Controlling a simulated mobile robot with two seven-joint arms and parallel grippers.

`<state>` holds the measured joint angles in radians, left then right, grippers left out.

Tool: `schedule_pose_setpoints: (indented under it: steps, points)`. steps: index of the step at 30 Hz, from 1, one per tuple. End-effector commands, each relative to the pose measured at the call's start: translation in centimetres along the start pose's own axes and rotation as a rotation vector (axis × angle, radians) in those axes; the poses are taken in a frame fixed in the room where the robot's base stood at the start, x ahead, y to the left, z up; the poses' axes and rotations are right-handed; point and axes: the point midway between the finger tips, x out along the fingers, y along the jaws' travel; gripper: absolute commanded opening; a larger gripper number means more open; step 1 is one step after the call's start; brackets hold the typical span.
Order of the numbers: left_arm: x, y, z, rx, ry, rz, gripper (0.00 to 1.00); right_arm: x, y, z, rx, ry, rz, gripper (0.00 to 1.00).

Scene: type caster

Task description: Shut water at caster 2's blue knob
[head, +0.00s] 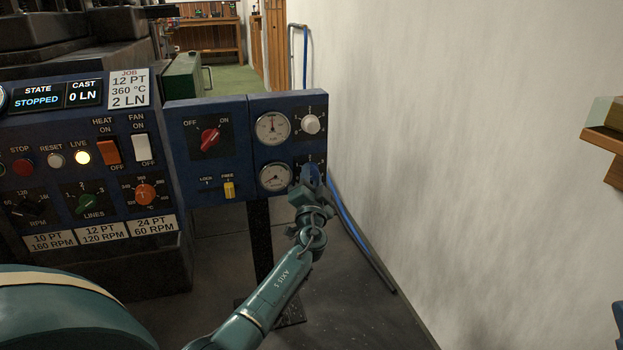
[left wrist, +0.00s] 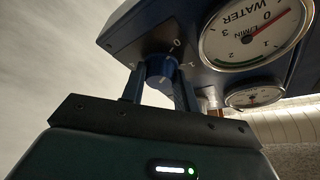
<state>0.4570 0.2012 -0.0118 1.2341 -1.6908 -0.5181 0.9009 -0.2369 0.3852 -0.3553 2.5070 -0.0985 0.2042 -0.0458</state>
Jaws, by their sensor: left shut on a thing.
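The blue knob (left wrist: 160,70) sits on the blue control panel (head: 240,165), at its lower right corner. In the left wrist view it is between the two fingers of my left gripper (left wrist: 160,88), which is shut on it. In the head view my left gripper (head: 311,182) covers most of the knob. The water gauge (head: 275,178) is just left of the knob. It also shows upside down in the left wrist view (left wrist: 248,38), with its red needle near the 0 end. My right gripper is not in view.
Above the knob is a white knob (head: 310,124) beside an upper gauge (head: 272,128). A red switch (head: 210,138) and a yellow lever (head: 229,190) are at left. A pale wall (head: 450,150) stands at right, with a blue hose (head: 350,222) near the floor.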

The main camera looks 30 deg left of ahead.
Motion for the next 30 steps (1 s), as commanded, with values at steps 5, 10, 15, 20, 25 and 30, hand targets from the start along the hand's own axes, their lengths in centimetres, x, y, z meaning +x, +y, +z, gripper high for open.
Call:
schedule_pose_setpoints:
  steps: [5,10,15,20,25,30]
  points:
    - [-0.1,0.1,-0.1,-0.004,0.001,0.003,0.08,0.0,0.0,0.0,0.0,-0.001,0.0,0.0]
    - [-0.1,0.1,0.0,-0.004,0.001,0.003,0.37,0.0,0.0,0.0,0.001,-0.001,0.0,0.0]
    - [0.0,0.1,0.0,-0.003,0.0,0.002,0.51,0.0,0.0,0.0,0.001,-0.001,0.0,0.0]
    - [0.0,0.0,0.0,-0.002,0.0,0.001,0.52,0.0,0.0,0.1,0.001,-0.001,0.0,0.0]
    - [-0.4,0.0,-0.1,-0.002,0.0,0.001,0.52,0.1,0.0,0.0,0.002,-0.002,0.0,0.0]
    - [-2.9,-0.1,-0.1,-0.003,0.0,0.004,0.52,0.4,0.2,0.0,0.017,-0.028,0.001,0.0]
